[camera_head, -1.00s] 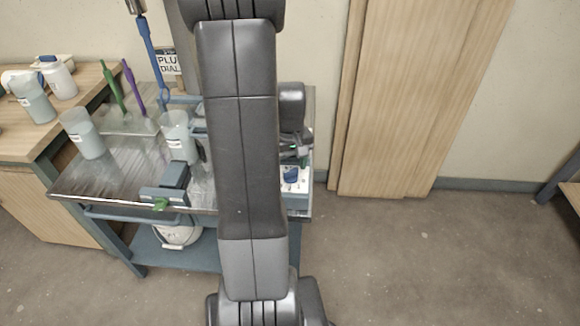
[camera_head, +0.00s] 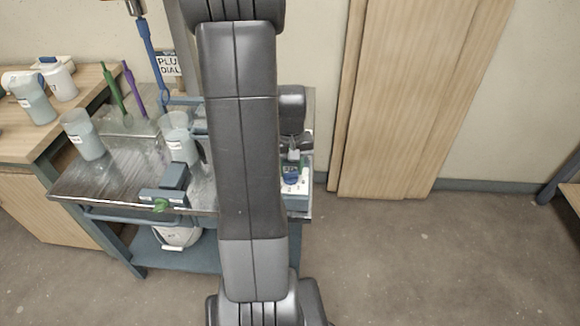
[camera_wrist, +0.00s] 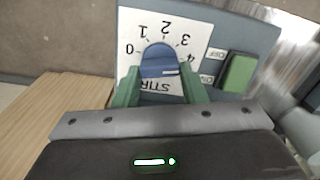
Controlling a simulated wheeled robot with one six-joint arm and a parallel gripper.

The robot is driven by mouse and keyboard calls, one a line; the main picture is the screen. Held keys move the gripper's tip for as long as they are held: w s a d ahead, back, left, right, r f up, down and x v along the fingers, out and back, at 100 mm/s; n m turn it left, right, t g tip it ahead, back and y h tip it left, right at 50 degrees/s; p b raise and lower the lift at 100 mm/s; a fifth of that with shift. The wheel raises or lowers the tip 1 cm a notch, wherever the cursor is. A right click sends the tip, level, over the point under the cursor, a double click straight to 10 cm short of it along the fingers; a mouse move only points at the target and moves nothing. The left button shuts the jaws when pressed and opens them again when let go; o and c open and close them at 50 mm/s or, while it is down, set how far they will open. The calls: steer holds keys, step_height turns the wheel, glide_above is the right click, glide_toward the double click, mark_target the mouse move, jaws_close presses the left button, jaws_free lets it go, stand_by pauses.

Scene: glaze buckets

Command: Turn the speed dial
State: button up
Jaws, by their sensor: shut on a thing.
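The speed dial is a blue knob (camera_wrist: 160,60) on a white plate (camera_wrist: 190,25) marked 0 to 4 and STIR, which appears upside down in the wrist view. My gripper (camera_wrist: 162,85) has its two green fingers on either side of the knob and is shut on it. A small pale mark shows on the knob's near part, but its exact setting is hard to read. In the head view the dial (camera_head: 290,171) shows at the cart's right side, with my gripper (camera_head: 291,163) right at it and partly hiding it.
A green switch (camera_wrist: 237,73) marked OFF and ON sits right of the dial. Clear buckets (camera_head: 84,138) (camera_head: 178,140) stand on the metal cart top (camera_head: 110,175). A blue stirrer (camera_head: 151,62) hangs above it. Clear floor lies right of the cart.

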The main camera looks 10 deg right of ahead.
steer(key=shift+m, duration=0.6)
steer(key=o, duration=1)
steer(key=shift+r, duration=0.1)
step_height(320, 180, up, 14)
steer(key=p, duration=0.1)
steer(key=shift+p, duration=0.3)
steer(key=shift+f, duration=0.2)
